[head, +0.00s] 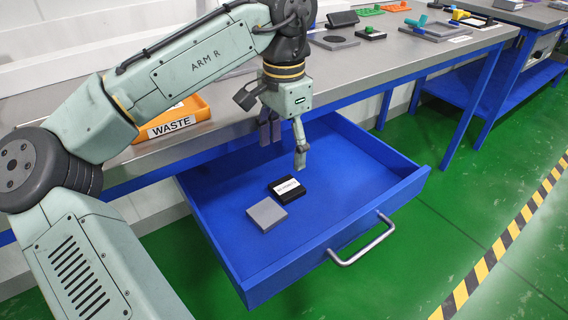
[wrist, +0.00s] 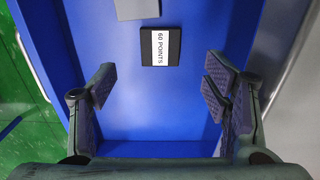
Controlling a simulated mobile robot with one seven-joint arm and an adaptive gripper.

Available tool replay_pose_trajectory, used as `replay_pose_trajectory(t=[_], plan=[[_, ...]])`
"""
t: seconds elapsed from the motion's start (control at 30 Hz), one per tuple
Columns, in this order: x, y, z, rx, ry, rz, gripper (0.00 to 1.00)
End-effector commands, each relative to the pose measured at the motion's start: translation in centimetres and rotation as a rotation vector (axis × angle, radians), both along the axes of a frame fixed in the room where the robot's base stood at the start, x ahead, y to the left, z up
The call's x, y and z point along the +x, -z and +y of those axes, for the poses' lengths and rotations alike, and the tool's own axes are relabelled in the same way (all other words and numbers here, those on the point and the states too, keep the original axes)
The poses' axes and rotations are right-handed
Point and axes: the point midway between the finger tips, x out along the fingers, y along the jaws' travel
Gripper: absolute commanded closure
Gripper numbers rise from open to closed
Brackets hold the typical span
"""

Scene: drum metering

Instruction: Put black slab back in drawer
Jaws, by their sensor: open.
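The black slab (head: 287,189) lies flat in the open blue drawer (head: 340,165), with a white label on top. In the wrist view the black slab (wrist: 160,46) shows its label reading "60 POINTS". A grey slab (head: 267,214) lies beside it in the drawer, close to it; it also shows in the wrist view (wrist: 137,8), cut by the top edge. My gripper (head: 287,155) is over the drawer, above and behind the black slab. In the wrist view my gripper (wrist: 160,85) has its fingers wide apart with nothing between them.
The drawer is pulled out beneath the grey workbench (head: 380,62), its handle (head: 362,242) at the front. An orange bin (head: 175,120) marked WASTE stands on the bench at left. Several fixtures and small parts stand along the bench. The drawer's right part is clear.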

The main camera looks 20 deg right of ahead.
Motion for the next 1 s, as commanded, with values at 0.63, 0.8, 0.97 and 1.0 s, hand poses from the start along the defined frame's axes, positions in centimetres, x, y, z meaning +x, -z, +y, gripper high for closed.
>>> replay_pose_trajectory(t=[0.63, 0.8, 0.97, 1.0], plan=[[0.0, -2.5, 0.0, 0.000, 0.000, -0.001, 0.31], [0.0, -2.5, 0.0, 0.000, 0.000, 0.000, 0.31], [0.0, -2.5, 0.0, 0.000, -0.001, 0.000, 0.31], [0.0, -2.5, 0.0, 0.000, -0.001, 0.000, 0.31]])
